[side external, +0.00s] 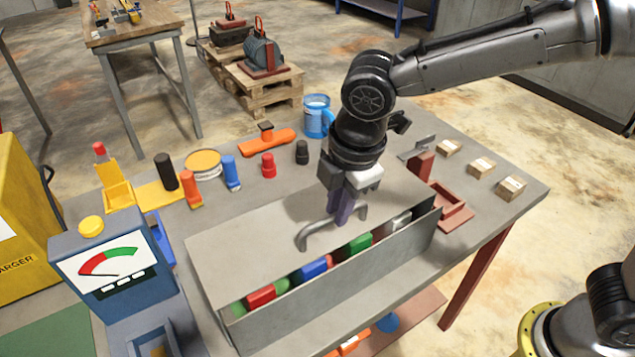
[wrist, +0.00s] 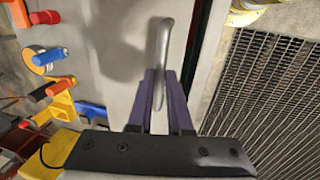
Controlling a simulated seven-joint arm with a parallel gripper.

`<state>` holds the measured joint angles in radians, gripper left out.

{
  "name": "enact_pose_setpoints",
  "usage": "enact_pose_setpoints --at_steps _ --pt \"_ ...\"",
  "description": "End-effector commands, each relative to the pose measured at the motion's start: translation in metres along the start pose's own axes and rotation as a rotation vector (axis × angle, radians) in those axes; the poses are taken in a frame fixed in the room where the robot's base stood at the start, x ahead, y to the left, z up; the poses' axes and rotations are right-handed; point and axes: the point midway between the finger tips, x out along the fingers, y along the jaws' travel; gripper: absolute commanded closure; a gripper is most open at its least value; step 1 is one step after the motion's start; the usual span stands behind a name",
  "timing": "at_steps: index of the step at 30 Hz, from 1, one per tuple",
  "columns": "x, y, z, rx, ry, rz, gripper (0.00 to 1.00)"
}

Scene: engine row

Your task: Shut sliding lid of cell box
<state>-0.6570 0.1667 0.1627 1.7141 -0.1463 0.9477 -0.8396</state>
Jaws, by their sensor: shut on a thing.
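The cell box (side external: 340,287) is a long grey box on the bench. Its flat grey sliding lid (side external: 245,243) lies back from the front wall, leaving a long strip open along the front. Red, green and blue cells (side external: 315,268) show in that strip. My gripper (side external: 343,210) is above the lid, its purple fingers shut on the grey bar handle (side external: 303,240). In the wrist view the fingers (wrist: 160,103) sit on both sides of the handle (wrist: 165,45), over the lid (wrist: 105,70). The fingers hide part of the handle.
A gauge meter (side external: 113,265) stands left of the box. Markers, a tape roll (side external: 203,163) and a blue mug (side external: 317,115) are behind it. A red tray (side external: 452,208) and small wooden blocks (side external: 481,167) lie to the right, near the bench edge.

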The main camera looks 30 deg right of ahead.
Motion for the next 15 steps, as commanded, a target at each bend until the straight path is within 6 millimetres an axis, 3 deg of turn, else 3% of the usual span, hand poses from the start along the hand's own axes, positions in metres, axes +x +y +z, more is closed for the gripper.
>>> enact_pose_setpoints --at_steps 6,15 --pt "-0.007 -0.028 -0.001 -0.002 0.003 0.004 1.00" --pt "-0.009 -0.036 -0.001 0.001 0.002 -0.001 1.00"
